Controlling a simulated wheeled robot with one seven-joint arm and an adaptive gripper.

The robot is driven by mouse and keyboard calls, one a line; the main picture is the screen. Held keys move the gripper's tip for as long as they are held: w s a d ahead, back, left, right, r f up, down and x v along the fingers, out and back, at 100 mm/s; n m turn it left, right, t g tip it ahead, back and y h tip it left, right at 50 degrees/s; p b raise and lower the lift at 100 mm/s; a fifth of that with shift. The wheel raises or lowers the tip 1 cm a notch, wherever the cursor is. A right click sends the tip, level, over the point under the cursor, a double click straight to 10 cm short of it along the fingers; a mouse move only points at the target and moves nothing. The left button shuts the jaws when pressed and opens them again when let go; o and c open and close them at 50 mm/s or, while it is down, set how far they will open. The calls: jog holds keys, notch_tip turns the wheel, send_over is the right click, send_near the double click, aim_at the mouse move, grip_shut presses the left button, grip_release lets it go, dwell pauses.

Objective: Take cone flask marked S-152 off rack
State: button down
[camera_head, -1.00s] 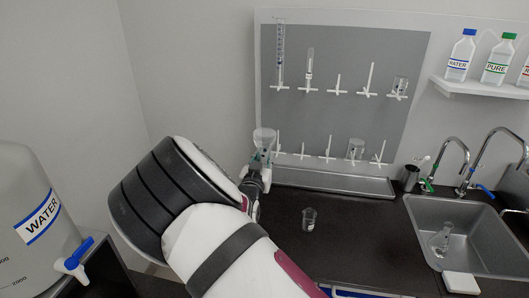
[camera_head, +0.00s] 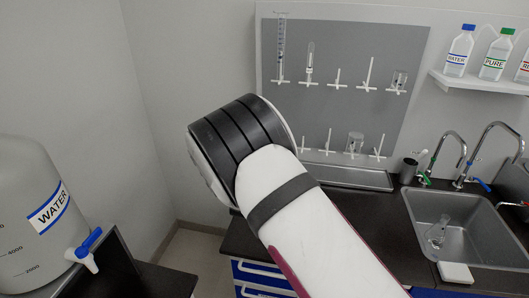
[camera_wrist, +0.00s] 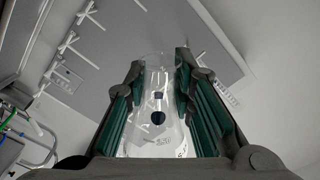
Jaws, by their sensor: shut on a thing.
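A clear glass cone flask (camera_wrist: 157,108) stands between my gripper's green-padded fingers in the wrist view. My gripper (camera_wrist: 160,62) is shut on it. Small dark print shows on the glass, but I cannot read it as S-152. In the wrist view the flask looks clear of the rack's pegs. In the head view my arm hides the gripper and the flask. The grey peg rack (camera_head: 345,45) is on the back wall, and it also shows tilted in the wrist view (camera_wrist: 165,30).
Other glassware hangs on the rack, including a flask (camera_head: 355,142) on the lower row. A sink (camera_head: 455,235) with taps is at the right, with glassware inside. Bottles stand on a shelf (camera_head: 490,86). A water tank (camera_head: 30,215) is at the left.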

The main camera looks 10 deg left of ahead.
jog(key=shift+d+m, duration=0.15)
jog(key=shift+m, duration=1.05)
jog(key=m+p, duration=0.1)
jog(key=m, duration=0.3)
jog(key=shift+m, duration=0.3)
jog(key=shift+m+p, duration=0.3)
jog(key=shift+m, duration=0.7)
jog(key=m+p, duration=0.1)
jog(key=m, duration=0.4)
jog(key=shift+s+m, duration=0.1)
jog(key=shift+m, duration=0.2)
jog(key=m, duration=0.3)
jog(key=shift+p, duration=0.3)
jog(key=m, duration=0.9)
